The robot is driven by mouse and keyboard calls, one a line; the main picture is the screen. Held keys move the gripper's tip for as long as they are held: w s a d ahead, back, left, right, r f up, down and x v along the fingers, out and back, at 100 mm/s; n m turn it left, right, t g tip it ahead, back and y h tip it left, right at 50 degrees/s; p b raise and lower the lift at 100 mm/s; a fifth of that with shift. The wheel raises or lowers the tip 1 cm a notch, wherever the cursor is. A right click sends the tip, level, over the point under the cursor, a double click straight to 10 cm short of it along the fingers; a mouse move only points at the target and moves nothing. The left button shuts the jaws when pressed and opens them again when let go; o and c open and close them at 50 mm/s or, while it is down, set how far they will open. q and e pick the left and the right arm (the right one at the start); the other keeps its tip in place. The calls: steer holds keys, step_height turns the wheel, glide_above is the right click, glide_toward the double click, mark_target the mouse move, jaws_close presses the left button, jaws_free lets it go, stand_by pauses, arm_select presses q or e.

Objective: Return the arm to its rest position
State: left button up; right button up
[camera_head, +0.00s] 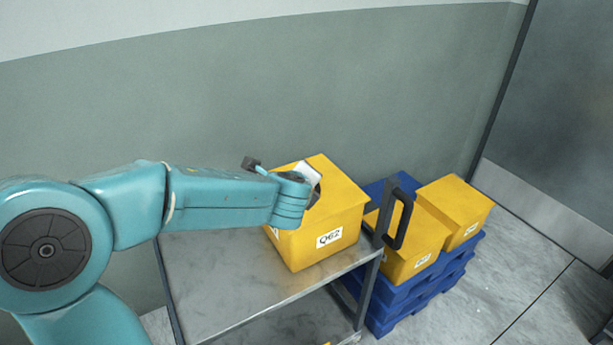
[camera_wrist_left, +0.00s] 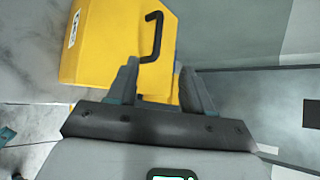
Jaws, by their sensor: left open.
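My left arm (camera_head: 220,200) reaches in from the left above a metal cart, its wrist end overlapping the yellow box labelled Q62 (camera_head: 335,215). The jaws are mostly hidden behind the wrist in the head view. In the left wrist view my left gripper (camera_wrist_left: 159,66) shows two dark fingers spread apart, with nothing held between them. A yellow box (camera_wrist_left: 110,50) with a white label lies beyond the fingers, and a black handle shows in front of it. I cannot tell whether the fingers touch anything. My right gripper is not in view.
The cart's top (camera_head: 235,285) is bare at its left and front. A black cart handle (camera_head: 401,220) stands at its right end. Beside it, yellow boxes (camera_head: 455,208) sit on stacked blue pallets (camera_head: 385,313). A grey-green wall (camera_head: 250,95) runs behind. Floor is open at right.

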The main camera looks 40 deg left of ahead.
arm_select(q)
steer(key=shift+d, duration=0.1)
steer(key=s+d+f+n+g+h, duration=0.3)
steer(key=d+f+n+h, duration=0.15)
steer(key=d+f, duration=0.7)
steer(key=s+d+f+n+g+h, duration=0.4)
steer(key=d+f, duration=0.4)
steer(key=f, duration=0.6)
steer(key=s+d+f+n+g+h, duration=0.1)
steer(key=s+d+f+n+h, duration=0.1)
steer(key=s+d+f+n, duration=0.7)
step_height(320, 180, down, 4)
steer(key=shift+s+r+n+g, duration=0.15)
steer(key=shift+s+n+g, duration=0.25)
steer(key=shift+s+n, duration=0.75)
steer(key=shift+w+h, duration=0.2)
steer(key=shift+h, duration=0.05)
steer(key=shift+c, duration=0.8)
steer(key=shift+s+a, duration=0.15)
steer(key=shift+a, duration=0.05)
